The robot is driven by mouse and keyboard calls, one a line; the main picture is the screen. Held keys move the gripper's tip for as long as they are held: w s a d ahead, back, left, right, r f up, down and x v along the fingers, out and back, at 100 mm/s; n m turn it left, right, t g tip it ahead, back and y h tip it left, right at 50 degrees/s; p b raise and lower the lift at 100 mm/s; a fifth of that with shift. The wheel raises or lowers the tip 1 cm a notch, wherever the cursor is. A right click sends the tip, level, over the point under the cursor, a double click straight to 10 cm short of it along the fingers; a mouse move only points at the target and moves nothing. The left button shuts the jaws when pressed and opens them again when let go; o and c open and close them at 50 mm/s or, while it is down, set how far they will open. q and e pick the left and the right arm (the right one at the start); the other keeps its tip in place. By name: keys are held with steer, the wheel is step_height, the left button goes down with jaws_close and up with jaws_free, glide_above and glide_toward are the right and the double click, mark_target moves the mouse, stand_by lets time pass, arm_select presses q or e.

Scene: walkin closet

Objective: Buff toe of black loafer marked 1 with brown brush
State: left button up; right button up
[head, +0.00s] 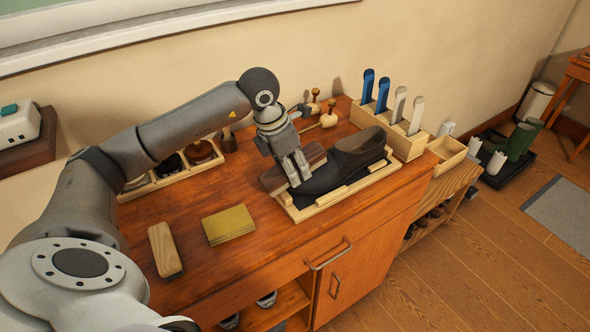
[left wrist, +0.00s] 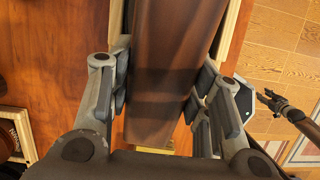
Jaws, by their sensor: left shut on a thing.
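The black loafer (head: 352,158) lies on a wooden-framed tray (head: 348,194) with a dark mat, its toe toward the left. No number on it is readable. My left gripper (head: 297,175) is shut on the brown brush (head: 271,179), which lies across the toe end of the loafer. The brush and fingers hide part of the toe, and contact cannot be told. In the left wrist view the brush (left wrist: 172,65) fills the space between the fingers and hides the loafer.
A wooden block (head: 163,250) and a yellow pad (head: 229,225) lie at the front left. A divided box (head: 180,176) stands behind them. A wooden holder (head: 406,146) with several blue and white upright handles stands behind the loafer. Bare tabletop lies around the pad.

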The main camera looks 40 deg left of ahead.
arm_select(q)
steer(key=shift+w+a, duration=0.45)
steer(key=shift+a, duration=0.4)
steer(key=shift+s+d, duration=0.45)
steer(key=shift+d, duration=0.4)
steer(key=shift+s+d+f+b, duration=0.1)
steer(key=shift+s+d+b, duration=0.3)
steer(key=shift+d, duration=0.5)
steer(key=shift+w+a, duration=0.3)
steer(key=shift+a, duration=0.3)
steer(key=shift+w+a, duration=0.25)
steer(key=shift+a, duration=0.4)
steer(key=shift+w+a, duration=0.3)
steer(key=shift+a, duration=0.3)
steer(key=shift+r, duration=0.3)
steer(key=shift+p+v, duration=1.85)
steer(key=shift+v, duration=1.55)
steer(key=shift+s, duration=0.1)
steer(key=shift+f, duration=0.1)
